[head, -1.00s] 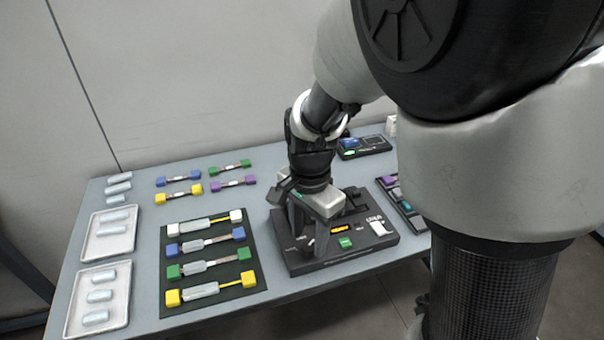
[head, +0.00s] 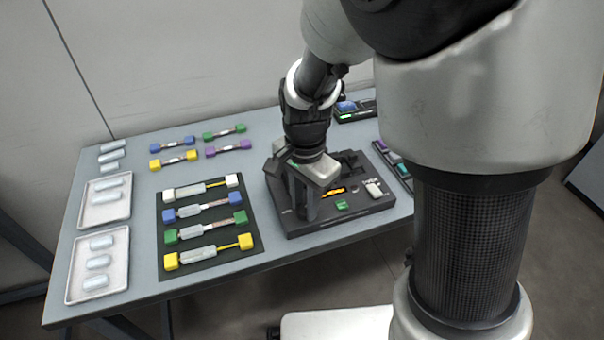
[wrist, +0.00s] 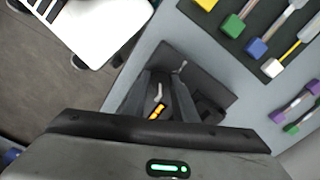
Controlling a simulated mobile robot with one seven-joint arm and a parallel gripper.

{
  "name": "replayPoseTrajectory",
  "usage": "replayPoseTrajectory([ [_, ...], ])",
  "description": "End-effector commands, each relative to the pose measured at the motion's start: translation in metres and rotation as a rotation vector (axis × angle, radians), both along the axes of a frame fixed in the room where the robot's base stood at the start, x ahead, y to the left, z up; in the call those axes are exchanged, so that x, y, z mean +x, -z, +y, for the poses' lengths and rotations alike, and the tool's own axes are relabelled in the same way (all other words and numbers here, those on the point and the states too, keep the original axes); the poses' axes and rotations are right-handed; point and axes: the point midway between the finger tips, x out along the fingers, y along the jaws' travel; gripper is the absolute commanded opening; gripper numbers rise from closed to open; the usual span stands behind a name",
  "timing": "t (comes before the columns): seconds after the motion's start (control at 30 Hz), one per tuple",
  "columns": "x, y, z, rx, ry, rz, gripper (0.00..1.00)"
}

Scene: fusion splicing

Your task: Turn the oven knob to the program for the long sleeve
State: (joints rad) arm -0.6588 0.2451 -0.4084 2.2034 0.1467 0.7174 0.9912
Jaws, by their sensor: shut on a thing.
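The oven (head: 340,221) is a low black box at the table's front right, with an orange display (head: 333,193) and a green button (head: 342,205). My gripper (head: 305,215) points down over the oven's left part, fingers at its top face. The oven also shows in the wrist view (wrist: 222,80), below my gripper (wrist: 160,88). A small pale pointer (wrist: 158,92), seemingly on the knob, shows between the fingers, which are shut on it. The knob is hidden in the head view, and its setting cannot be read.
A dark mat (head: 207,259) left of the oven holds several fibres with coloured end blocks. Two white trays (head: 97,268) with pale sleeves lie farther left. A dark device (head: 352,112) stands behind the oven. Bare table (head: 200,290) runs along the front edge.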

Motion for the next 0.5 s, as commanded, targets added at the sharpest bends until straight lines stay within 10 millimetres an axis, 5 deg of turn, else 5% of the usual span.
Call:
replayPoseTrajectory([
  [0.5, -0.0004, -0.0011, -0.0003, 0.001, -0.32, 0.002, 0.03],
])
